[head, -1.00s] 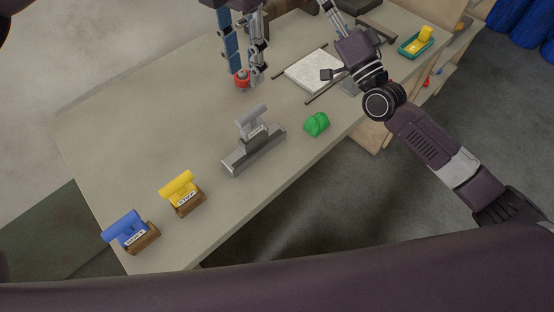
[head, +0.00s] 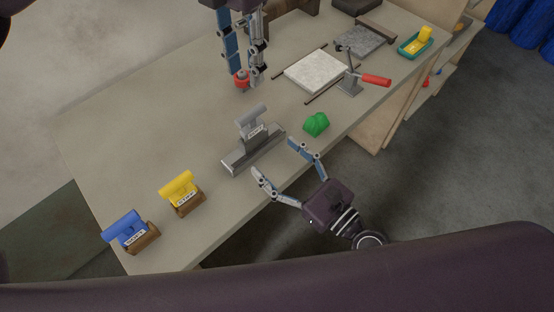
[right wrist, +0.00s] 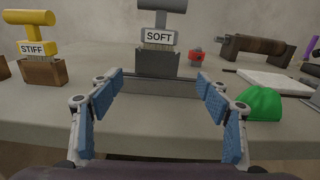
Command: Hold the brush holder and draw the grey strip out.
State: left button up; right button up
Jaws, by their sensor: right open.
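In the right wrist view the brush (right wrist: 158,38) and grey holder (right wrist: 157,64) are straight ahead. My left gripper (head: 247,82) hangs at the back, fingers apart, by a small red-and-grey item (head: 242,78).
A yellow STIFF brush (head: 180,187) and a blue brush (head: 124,227) stand in brown blocks to the left. A green lump (head: 316,124) lies right of the holder. Further right are a white slab (head: 316,71), a red-handled tool (head: 375,80) and a teal tray (head: 408,49).

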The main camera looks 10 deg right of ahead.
aim_at(257, 145)
jog(key=shift+a+m, duration=0.3)
jog(key=shift+a, duration=0.05)
jog(key=x, duration=0.7)
jog(key=shift+w+a+f, duration=0.1)
jog(key=shift+w, duration=0.05)
jog(key=shift+c, duration=0.2)
jog(key=c, duration=1.3)
jog(key=shift+o, duration=0.2)
